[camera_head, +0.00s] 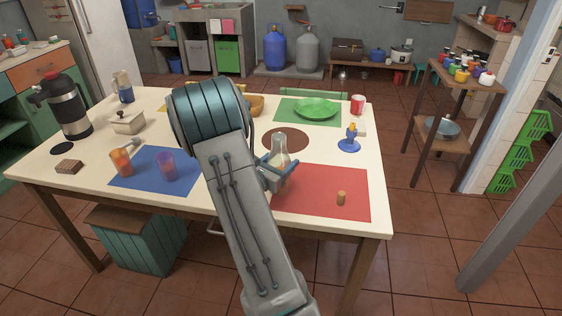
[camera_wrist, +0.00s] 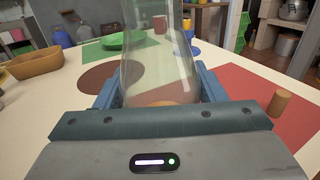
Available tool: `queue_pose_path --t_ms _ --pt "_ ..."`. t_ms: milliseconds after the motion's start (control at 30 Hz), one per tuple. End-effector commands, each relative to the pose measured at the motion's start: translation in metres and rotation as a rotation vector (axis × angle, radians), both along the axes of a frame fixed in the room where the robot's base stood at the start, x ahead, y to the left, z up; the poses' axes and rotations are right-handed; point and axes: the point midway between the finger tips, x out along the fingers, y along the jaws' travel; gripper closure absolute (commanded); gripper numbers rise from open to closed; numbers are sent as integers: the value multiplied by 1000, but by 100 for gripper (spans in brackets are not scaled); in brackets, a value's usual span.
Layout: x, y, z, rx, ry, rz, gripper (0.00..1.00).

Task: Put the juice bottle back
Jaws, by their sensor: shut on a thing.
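A clear glass bottle (camera_head: 279,152) stands upright at the far left edge of the red placemat (camera_head: 340,192). My gripper (camera_head: 272,170) is shut on it. In the wrist view the bottle (camera_wrist: 160,65) rises between the two blue fingers of my gripper (camera_wrist: 160,88). It looks clear, with a little orange at its bottom. I cannot tell whether its base touches the table. A small brown cork-like cylinder (camera_head: 341,198) stands on the red placemat; it also shows in the wrist view (camera_wrist: 279,103).
The red placemat's right part is mostly free.

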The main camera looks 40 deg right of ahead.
Motion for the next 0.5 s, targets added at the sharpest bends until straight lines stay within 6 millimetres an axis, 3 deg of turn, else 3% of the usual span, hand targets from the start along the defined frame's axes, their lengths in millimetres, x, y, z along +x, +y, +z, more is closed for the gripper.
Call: queue_pose_path --t_ms 200,233,300,500 --pt "0 0 -4 -2 -1 0 71" --pt "0 0 -4 0 0 0 31" --pt "0 0 -3 1 0 0 15" --pt "0 0 -3 1 0 0 15"
